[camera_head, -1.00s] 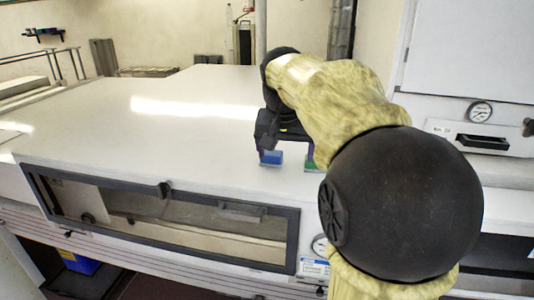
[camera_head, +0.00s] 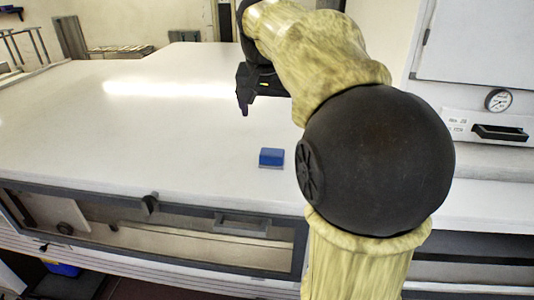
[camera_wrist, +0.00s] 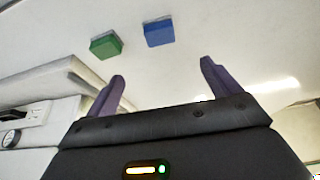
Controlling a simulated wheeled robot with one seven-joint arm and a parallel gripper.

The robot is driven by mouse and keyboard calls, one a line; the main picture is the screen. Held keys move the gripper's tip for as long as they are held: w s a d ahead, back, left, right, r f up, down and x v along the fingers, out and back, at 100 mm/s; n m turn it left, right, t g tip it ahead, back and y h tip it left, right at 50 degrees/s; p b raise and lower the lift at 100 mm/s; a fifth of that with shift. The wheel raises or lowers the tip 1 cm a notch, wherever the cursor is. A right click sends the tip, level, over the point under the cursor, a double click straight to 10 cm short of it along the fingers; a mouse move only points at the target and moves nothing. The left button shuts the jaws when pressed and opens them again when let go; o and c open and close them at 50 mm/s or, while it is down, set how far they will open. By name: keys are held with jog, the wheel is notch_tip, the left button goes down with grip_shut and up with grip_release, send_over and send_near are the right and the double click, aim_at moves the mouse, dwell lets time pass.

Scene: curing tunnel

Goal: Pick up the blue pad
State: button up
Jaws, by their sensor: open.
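The blue pad (camera_head: 272,157) is a small block lying on the white top of the long cabinet, near its front edge and left of my arm's dark joint. In the wrist view the blue pad (camera_wrist: 159,32) lies beyond my fingertips, between their lines. My gripper (camera_wrist: 161,76) is open and empty, its two purple fingers spread apart. In the head view my gripper (camera_head: 243,108) hangs above the white top, farther back and left of the pad, not touching it. One finger shows there; the other is hidden.
A green pad (camera_wrist: 106,44) lies beside the blue one in the wrist view; my arm hides it in the head view. The white top (camera_head: 130,130) is otherwise clear. A panel with a gauge (camera_head: 498,100) stands at right. A glass-fronted door (camera_head: 150,232) is below the front edge.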

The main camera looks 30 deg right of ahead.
jog(key=p, duration=0.3)
send_near(272, 152)
jog(key=x, duration=0.5)
jog(key=shift+d, duration=0.15)
jog(key=shift+s, duration=0.1)
jog(key=shift+p+x, duration=1.2)
jog(key=shift+x, duration=1.5)
jog(key=c, duration=1.1)
jog(key=shift+r, duration=0.15)
